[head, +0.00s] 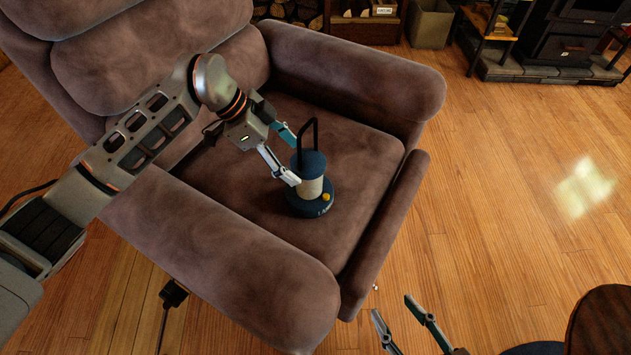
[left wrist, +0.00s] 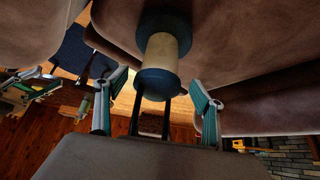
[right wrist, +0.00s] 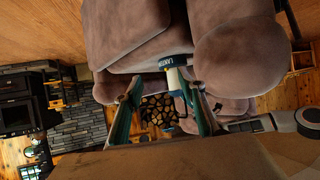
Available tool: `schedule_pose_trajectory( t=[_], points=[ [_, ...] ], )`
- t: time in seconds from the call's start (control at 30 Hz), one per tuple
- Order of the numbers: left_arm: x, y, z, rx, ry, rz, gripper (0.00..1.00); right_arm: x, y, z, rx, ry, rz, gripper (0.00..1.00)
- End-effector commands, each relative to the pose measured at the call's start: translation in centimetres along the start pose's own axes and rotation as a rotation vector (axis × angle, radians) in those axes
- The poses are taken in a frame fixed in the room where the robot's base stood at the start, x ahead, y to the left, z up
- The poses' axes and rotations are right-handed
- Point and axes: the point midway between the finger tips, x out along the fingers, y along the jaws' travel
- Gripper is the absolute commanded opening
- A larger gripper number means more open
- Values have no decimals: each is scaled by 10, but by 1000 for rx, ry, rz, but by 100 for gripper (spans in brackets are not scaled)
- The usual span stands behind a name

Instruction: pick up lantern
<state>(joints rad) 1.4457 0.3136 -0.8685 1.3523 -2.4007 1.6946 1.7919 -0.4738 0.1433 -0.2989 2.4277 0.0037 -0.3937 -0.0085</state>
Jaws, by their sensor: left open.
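The lantern (head: 312,188) stands upright on the armchair seat. It has a dark blue base and cap, a cream middle, a yellow knob and a tall black handle. My left gripper (head: 290,158) is open beside the lantern's upper part, at its left. In the left wrist view the lantern (left wrist: 163,48) appears upside down, with its handle between the spread fingers; I cannot tell whether they touch it. My right gripper (head: 392,305) is open and empty over the floor in front of the chair. The right wrist view shows the lantern (right wrist: 174,64) partly, far beyond the fingers.
The brown armchair (head: 235,228) surrounds the lantern with a backrest and two thick padded arms. My left arm reaches over one of them. A stove (head: 572,42) stands at the back right, near a metal bin (head: 430,25). The wooden floor at the right is clear.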

Motion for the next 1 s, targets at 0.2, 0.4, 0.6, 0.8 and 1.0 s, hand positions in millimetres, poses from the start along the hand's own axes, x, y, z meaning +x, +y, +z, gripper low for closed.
schedule_pose_trajectory(
  t=[0.2,0.4,0.6,0.8,1.0],
  points=[
    [24,1,0,-1,1,4,69,2,-4,-5,25,16,-7,40],
    [47,3,2,-2,5,10,69,5,-9,-8,59,32,-16,40],
    [74,3,3,-2,3,9,69,8,-23,-12,153,58,-40,40],
    [71,0,-2,3,3,-2,69,8,-28,-17,180,72,-47,40],
    [70,0,-2,4,2,-3,35,7,-26,-18,178,74,-45,40]
  ],
)
